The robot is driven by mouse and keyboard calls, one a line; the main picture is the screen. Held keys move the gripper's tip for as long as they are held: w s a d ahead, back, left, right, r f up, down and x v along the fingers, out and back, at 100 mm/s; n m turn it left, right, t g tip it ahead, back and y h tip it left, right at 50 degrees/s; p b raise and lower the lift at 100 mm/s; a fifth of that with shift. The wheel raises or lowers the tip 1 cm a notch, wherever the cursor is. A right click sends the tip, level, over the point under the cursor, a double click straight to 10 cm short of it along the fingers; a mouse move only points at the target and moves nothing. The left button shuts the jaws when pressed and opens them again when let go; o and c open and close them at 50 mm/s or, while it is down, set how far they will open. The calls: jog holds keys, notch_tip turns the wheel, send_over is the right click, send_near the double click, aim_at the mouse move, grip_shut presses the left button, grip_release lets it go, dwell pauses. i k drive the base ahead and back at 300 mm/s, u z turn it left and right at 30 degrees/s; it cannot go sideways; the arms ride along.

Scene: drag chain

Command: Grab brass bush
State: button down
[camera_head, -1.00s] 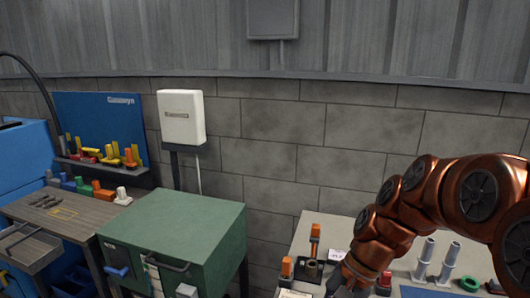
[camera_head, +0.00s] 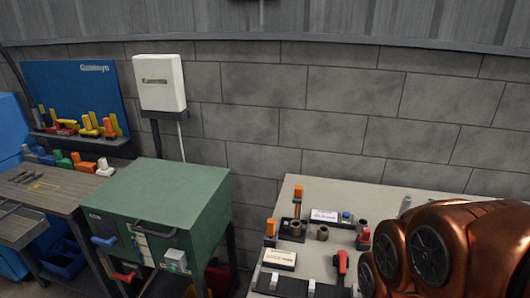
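The light table (camera_head: 397,200) at the lower right holds several small parts. A small brownish ring-like cylinder (camera_head: 322,233) stands on it and may be the brass bush. My copper-coloured arm fills the lower right corner and covers the right part of the table. My gripper is outside the picture or hidden behind the arm.
Orange-handled tools (camera_head: 270,228) in black holders, white labelled boxes (camera_head: 279,258) and a red-topped part (camera_head: 342,262) crowd the table. A green cabinet (camera_head: 160,195) stands left of it, with a gap between. A wooden workbench (camera_head: 60,197) is farther left.

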aim_at(296, 225)
jog(key=u, duration=0.25)
jog(key=k, duration=1)
jog(key=u, duration=1.5)
jog(key=i, duration=0.75)
jog(key=z, duration=0.75)
jog(key=i, duration=0.7)
jog(key=z, duration=0.8)
